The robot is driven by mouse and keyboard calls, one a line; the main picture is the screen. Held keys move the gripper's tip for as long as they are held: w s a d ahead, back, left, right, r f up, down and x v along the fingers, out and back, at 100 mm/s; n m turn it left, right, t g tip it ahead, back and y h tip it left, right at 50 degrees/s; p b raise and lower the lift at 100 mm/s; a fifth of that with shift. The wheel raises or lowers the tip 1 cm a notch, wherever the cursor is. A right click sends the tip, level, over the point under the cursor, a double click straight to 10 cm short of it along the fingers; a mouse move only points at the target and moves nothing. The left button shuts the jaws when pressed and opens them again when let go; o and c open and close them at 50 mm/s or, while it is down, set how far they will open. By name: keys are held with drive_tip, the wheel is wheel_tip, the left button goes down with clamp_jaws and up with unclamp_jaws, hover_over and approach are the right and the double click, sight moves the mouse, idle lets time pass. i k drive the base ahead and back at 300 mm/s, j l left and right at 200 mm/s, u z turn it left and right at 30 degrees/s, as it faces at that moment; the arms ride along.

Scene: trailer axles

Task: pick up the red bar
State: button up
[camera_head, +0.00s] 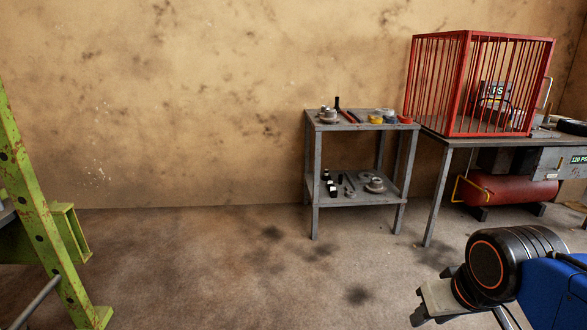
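A thin red bar (348,116) lies on the top of the small grey metal table (327,126), near the middle of the picture. It sits just right of a small upright black item and left of some tape rolls. It is small in this view, so its ends are hard to make out. My arm shows at the lower right, with a black joint with orange rings and a blue link. Grey metal parts at its end, seemingly my gripper (445,300), are at the bottom edge, well in front of the table and away from the bar. Its fingers are not clearly visible.
Coloured rolls (389,118) and metal parts (327,116) share the table top. Its lower shelf holds more small parts. A red cage (467,85) stands on a workbench (450,141) to the right, above a red tank (505,190). A green steel frame (42,210) stands left. The middle floor is clear.

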sight(344, 114)
drive_tip(key=i, duration=1.65)
drive_tip(key=i+z, duration=0.15)
drive_tip(key=i, duration=0.3)
drive_tip(key=i+j+z, duration=0.15)
drive_tip(key=i, duration=0.3)
drive_tip(key=i+j+z, duration=0.15)
drive_tip(key=i, duration=0.3)
